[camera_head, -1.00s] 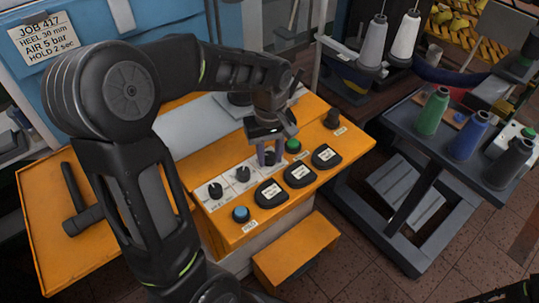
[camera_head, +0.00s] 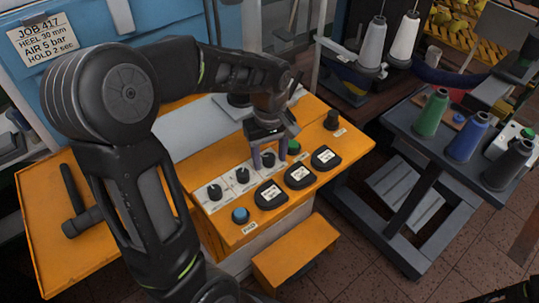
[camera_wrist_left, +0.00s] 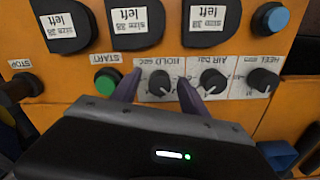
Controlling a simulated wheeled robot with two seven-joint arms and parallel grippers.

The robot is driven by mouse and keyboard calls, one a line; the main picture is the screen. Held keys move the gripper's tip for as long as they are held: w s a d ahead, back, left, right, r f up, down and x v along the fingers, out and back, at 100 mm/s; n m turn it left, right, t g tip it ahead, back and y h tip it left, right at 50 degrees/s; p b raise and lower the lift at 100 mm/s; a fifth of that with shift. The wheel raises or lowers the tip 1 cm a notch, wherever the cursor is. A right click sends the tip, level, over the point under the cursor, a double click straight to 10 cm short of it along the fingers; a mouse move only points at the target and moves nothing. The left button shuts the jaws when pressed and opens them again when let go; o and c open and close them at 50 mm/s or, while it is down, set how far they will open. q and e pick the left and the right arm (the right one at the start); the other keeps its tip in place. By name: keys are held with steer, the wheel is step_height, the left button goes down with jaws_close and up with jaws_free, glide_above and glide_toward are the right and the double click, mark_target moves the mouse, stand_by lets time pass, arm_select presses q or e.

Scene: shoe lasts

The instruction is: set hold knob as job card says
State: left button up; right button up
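The job card (camera_head: 42,38) at the top left reads JOB 417, heel 30 mm, air 5 bar, hold 2 sec. The black hold knob (camera_wrist_left: 159,83) is on the orange panel, on a white dial labelled HOLD sec, upside down in the wrist view. My left gripper (camera_wrist_left: 158,93) is open, its two purple fingers on either side of the hold knob, with gaps visible. The head view also shows the left gripper (camera_head: 270,157) over this knob. The knob's exact pointer setting is too small to read.
The air knob (camera_wrist_left: 212,82) is close beside one finger, with the heel knob (camera_wrist_left: 262,80) beyond. The green start button (camera_wrist_left: 108,81) is near the other finger. Black size pads (camera_head: 299,174), a blue button (camera_head: 240,215) and a black stop knob (camera_head: 332,120) share the panel.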

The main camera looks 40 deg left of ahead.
mark_target(270, 158)
arm_select(q)
steer(key=shift+r, duration=0.1)
step_height(270, 158, up, 8)
steer(key=shift+f, duration=0.15)
stand_by(0.4)
steer(key=shift+f, duration=0.1)
stand_by(0.4)
